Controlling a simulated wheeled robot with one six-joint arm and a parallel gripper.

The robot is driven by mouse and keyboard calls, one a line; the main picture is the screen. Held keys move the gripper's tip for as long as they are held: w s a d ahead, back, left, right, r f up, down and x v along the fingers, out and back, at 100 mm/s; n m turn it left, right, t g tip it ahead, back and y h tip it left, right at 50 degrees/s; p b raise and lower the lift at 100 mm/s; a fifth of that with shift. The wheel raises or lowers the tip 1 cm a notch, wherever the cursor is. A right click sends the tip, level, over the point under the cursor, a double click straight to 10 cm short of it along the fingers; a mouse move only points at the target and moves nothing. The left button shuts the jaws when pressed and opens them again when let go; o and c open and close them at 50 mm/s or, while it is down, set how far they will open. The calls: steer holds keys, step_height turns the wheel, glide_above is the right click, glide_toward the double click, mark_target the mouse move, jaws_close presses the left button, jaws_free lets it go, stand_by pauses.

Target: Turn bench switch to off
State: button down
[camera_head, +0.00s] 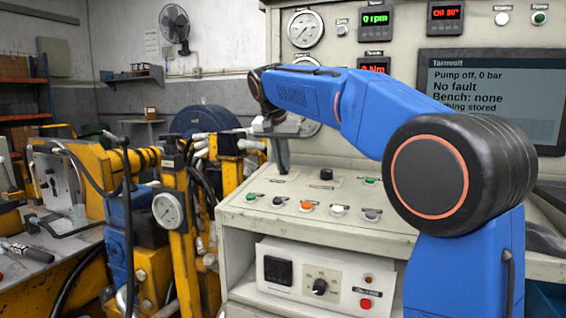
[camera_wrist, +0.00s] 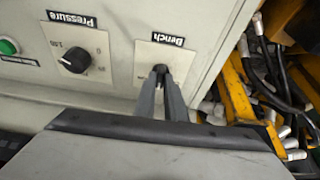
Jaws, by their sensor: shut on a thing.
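The bench switch (camera_wrist: 159,69) is a small dark knob on a pale plate labelled "Bench", which appears upside down in the wrist view. My gripper (camera_wrist: 161,83) reaches to it with a finger at each side and is shut on the knob. The fingers hide part of the knob and the lower part of its plate, so its pointer position cannot be read. In the head view my gripper (camera_head: 283,169) points down onto the sloped console top, and the switch is hidden there. The screen (camera_head: 490,92) reads "Pump off, 0 bar", "No fault" and "Bench: none".
The Pressure knob (camera_wrist: 76,60) sits beside the bench switch, with a green button (camera_wrist: 8,46) beyond it. A row of coloured buttons (camera_head: 306,206) lies along the console front. Yellow machinery with hoses (camera_head: 180,200) stands close to the console's left edge.

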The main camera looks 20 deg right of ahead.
steer(key=shift+f+m, duration=0.1)
steer(key=shift+m, duration=0.2)
steer(key=c, duration=1.8)
jaws_free()
steer(key=v, duration=1.7)
steer(key=shift+a+r, duration=0.2)
